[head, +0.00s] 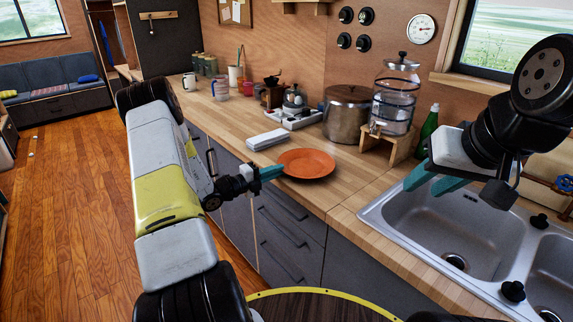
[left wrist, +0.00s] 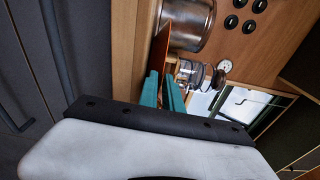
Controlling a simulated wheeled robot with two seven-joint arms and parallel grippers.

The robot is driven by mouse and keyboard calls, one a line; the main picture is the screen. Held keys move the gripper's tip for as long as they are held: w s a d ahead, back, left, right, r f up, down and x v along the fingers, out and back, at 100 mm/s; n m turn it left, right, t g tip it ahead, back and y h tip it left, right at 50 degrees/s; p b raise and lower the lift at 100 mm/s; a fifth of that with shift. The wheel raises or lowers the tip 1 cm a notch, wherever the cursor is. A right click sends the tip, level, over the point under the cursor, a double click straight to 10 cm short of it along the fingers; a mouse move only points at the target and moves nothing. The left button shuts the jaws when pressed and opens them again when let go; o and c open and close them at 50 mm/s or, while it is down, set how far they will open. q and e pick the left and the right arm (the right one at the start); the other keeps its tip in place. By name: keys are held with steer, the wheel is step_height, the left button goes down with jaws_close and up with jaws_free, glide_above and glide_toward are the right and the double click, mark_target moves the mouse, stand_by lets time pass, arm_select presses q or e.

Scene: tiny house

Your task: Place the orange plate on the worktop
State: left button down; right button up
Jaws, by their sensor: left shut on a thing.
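The orange plate (head: 306,164) is at the front edge of the wooden worktop (head: 345,185), low and about level with its surface. I cannot tell whether it rests fully on the wood. My left gripper (head: 271,172) is shut on the plate's left rim, coming in over the drawer fronts. In the left wrist view the plate (left wrist: 160,50) shows edge-on, beyond the teal fingers of my left gripper (left wrist: 163,90). My right gripper (head: 435,183) hangs over the sink, apart from the plate, with its teal fingers spread and nothing between them.
The sink (head: 450,225) is to the right. Bare worktop lies between plate and sink.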

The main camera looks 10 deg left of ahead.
arm_select(q)
steer(key=c, duration=1.8)
jaws_free()
steer(key=v, duration=1.2)
steer(key=s+d+r+m+g+y, duration=0.1)
steer(key=s+d+r+m+g, duration=0.6)
steer(key=m, duration=0.4)
steer(key=s+d+r+m+g, duration=0.45)
steer(key=d+r+m, duration=0.35)
steer(key=d+m, duration=0.25)
steer(key=s+a+r+m+t+y, duration=0.1)
steer(key=s+r+m+t+y, duration=0.1)
steer(key=s+r+m+y, duration=0.2)
steer(key=s+a+r+m+t+y, duration=0.1)
steer(key=s+r+m+y, duration=0.4)
steer(key=m, duration=1.5)
steer(key=shift+s+a+r+t, duration=0.35)
steer(key=shift+s+t, duration=0.5)
steer(key=shift+s, duration=1.9)
